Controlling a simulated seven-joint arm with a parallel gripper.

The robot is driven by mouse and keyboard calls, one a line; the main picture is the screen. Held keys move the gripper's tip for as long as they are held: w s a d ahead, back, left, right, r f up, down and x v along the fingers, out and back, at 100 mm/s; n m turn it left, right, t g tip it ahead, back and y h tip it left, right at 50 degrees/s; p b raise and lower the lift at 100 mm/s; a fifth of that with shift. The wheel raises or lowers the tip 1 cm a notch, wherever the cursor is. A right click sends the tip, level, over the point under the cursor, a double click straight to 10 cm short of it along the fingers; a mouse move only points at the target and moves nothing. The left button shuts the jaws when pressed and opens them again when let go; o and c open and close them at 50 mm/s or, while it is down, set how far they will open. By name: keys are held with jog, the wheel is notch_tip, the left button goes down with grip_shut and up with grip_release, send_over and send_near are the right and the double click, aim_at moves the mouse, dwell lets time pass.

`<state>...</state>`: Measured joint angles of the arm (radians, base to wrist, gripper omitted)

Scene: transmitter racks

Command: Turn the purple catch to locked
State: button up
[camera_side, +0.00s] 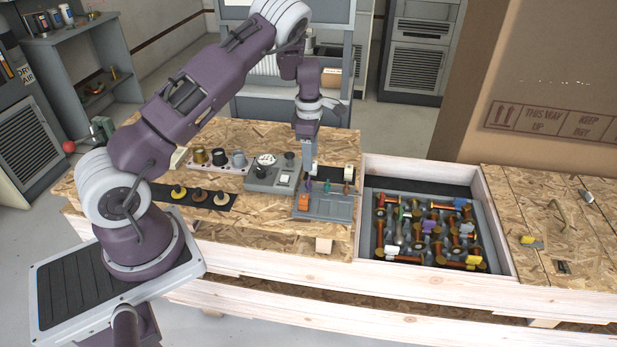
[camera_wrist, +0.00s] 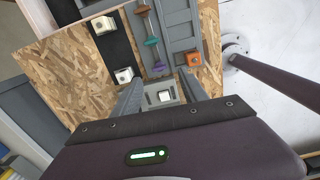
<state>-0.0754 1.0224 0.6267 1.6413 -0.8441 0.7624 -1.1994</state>
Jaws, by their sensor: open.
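The purple catch (camera_wrist: 158,67) is a small lever on a grey panel (camera_wrist: 178,32), at the near end of a row with a teal catch (camera_wrist: 152,42) and a reddish-brown catch (camera_wrist: 143,10). In the side view the purple catch (camera_side: 308,187) shows just below my gripper (camera_side: 309,170). In the wrist view my gripper (camera_wrist: 162,80) is open, with fingers apart and nothing held. The purple catch lies just beyond the fingertips, and I see no contact. Its locked or unlocked marking is too small to read.
An orange block (camera_wrist: 193,60) sits right of the purple catch, and a white box (camera_wrist: 124,75) sits to its left. A white rocker switch (camera_wrist: 165,96) shows between my fingers. A crate of spools (camera_side: 483,196) stands right of the panel in the side view.

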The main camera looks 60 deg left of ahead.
jog(key=f, duration=0.8)
jog(key=shift+a+f, duration=0.3)
jog(key=shift+a, duration=0.1)
grip_shut()
